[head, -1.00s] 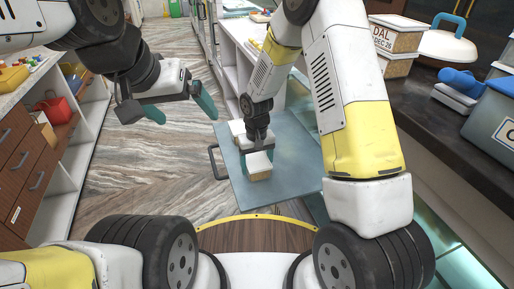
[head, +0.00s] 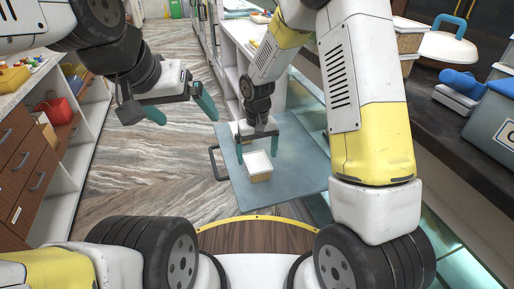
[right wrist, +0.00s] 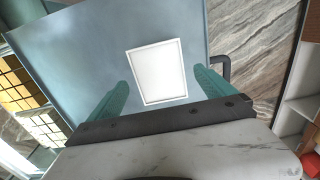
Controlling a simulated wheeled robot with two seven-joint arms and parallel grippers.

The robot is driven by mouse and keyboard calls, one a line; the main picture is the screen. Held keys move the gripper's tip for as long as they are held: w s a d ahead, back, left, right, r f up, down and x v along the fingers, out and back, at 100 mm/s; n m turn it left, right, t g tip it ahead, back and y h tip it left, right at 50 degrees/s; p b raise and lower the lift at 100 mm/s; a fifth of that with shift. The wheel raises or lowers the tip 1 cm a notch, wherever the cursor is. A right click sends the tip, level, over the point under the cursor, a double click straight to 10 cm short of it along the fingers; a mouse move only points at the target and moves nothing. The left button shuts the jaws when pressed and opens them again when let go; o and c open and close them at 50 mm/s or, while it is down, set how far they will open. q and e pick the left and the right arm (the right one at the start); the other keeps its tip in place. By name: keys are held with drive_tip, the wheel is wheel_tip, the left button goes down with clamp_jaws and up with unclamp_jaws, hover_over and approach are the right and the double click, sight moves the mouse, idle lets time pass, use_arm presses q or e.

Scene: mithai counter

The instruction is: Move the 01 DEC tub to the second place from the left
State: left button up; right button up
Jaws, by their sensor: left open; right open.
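A tub with a white lid and a tan body (head: 259,169) stands on a blue-grey panel (head: 300,178) in the head view; no label on it is readable. Its lid shows in the right wrist view (right wrist: 157,72). My right gripper (head: 256,149) is open and empty, just behind the tub in the head view, with its two teal fingers spread wider than the lid. In the right wrist view the fingers (right wrist: 161,78) lie to either side of the lid's near part, apart from it. My left gripper (head: 180,108) is open and empty above the floor at left.
Other tubs (head: 408,42) stand on the dark counter at right, partly hidden by my right arm. A white lid with a blue handle (head: 447,45), a blue item (head: 462,82) and a grey bin (head: 494,122) are beside them. The panel around the tub is clear.

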wheel_tip(320, 180, up, 6)
drive_tip(key=r, duration=0.1)
wheel_tip(320, 180, up, 7)
drive_tip(key=t, duration=0.1)
hover_over(257, 162)
drive_tip(key=s+d, duration=0.2)
drive_tip(key=d, duration=0.2)
drive_tip(key=s+d+r+m+t+y, duration=0.1)
drive_tip(key=s+d+r+t, duration=0.1)
drive_tip(key=s+d+r, duration=0.3)
drive_tip(key=s+d+r+m+t+y, duration=0.1)
drive_tip(key=s+d+r+m+t, duration=0.1)
drive_tip(key=s+d+r, duration=0.3)
drive_tip(key=s+r+t, duration=0.1)
drive_tip(key=s+r, duration=0.2)
drive_tip(key=s, duration=0.4)
drive_tip(key=shift+s+r, duration=0.3)
drive_tip(key=shift+r, duration=0.1)
use_arm(q)
drive_tip(key=shift+o, duration=0.5)
drive_tip(key=shift+w, duration=0.1)
use_arm(e)
drive_tip(key=shift+d, duration=0.1)
